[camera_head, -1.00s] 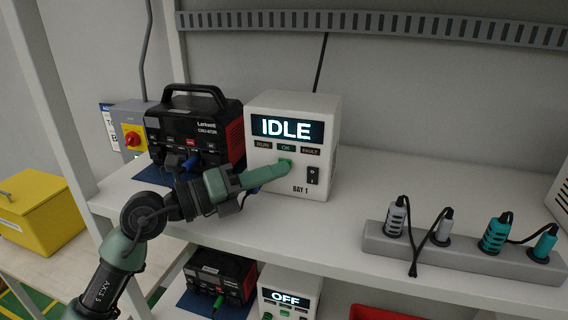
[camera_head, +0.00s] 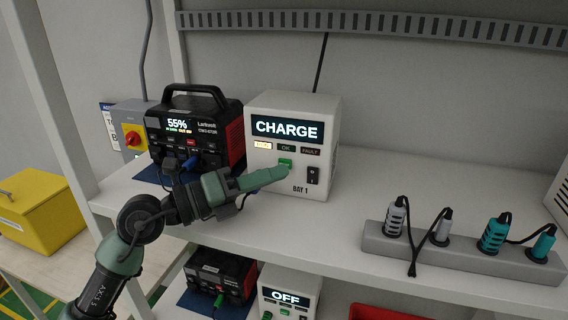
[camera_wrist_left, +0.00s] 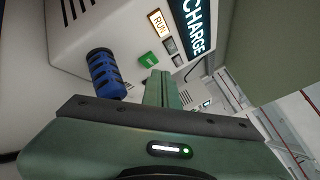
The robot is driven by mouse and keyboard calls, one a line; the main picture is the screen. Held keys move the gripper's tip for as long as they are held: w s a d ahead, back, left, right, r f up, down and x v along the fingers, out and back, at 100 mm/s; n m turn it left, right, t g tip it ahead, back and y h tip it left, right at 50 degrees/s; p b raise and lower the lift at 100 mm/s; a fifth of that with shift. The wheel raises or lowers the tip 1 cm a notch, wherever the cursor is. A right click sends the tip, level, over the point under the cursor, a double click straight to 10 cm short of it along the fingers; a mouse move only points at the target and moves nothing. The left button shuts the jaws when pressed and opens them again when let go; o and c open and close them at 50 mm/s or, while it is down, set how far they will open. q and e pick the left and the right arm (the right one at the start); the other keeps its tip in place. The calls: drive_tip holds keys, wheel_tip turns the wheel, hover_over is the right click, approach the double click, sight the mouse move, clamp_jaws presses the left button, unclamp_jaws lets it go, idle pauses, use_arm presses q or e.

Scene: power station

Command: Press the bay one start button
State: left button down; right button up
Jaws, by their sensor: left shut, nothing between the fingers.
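The white BAY 1 unit (camera_head: 316,110) stands on the shelf, and its screen reads CHARGE. Its RUN lamp (camera_head: 263,145) is lit. The green start button (camera_head: 285,163) shows just above my left fingertips in the head view and in the wrist view (camera_wrist_left: 149,59). My left gripper (camera_head: 284,172) is shut and empty, in front of the unit's face, just below the button. In the wrist view the shut fingers (camera_wrist_left: 159,84) point at the panel beside the button, apparently clear of it. My right gripper is not in view.
A black and red power station (camera_head: 196,130) reading 55% stands left of the unit. A blue plug (camera_wrist_left: 105,75) is close to my left gripper. A black rocker switch (camera_head: 313,176) is right of it. A power strip (camera_head: 460,255) lies at the right, with free shelf between.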

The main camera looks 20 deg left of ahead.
use_arm(q)
drive_tip(key=shift+s, duration=0.1)
drive_tip(key=shift+s+a+p, duration=0.15)
drive_tip(key=shift+s+p, duration=0.2)
drive_tip(key=shift+s, duration=2.6)
